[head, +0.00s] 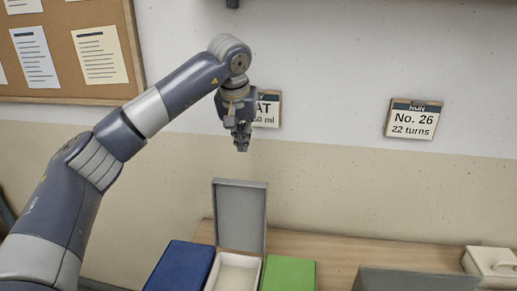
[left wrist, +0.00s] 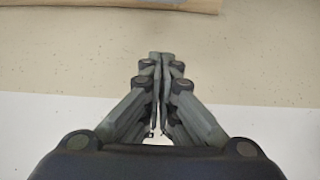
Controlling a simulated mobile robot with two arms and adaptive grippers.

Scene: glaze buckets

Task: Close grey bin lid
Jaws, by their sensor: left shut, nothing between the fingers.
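The grey bin lid (head: 240,214) stands upright and open at the back of its bin. The bin (head: 233,273) shows a pale, empty-looking inside, and its front is cut off by the lower picture edge. My left gripper (head: 242,148) hangs fingers down, high above the raised lid and apart from it. In the left wrist view its fingers (left wrist: 161,58) are together with nothing between them. The lid and bin do not show in the left wrist view. My right gripper is in neither view.
A blue lid (head: 180,267) is left of the grey bin and a green one (head: 289,273) right of it. A grey panel (head: 425,280) and a cream lidded box (head: 491,265) are farther right on the wooden table (head: 340,250). Signs (head: 413,119) hang on the wall behind.

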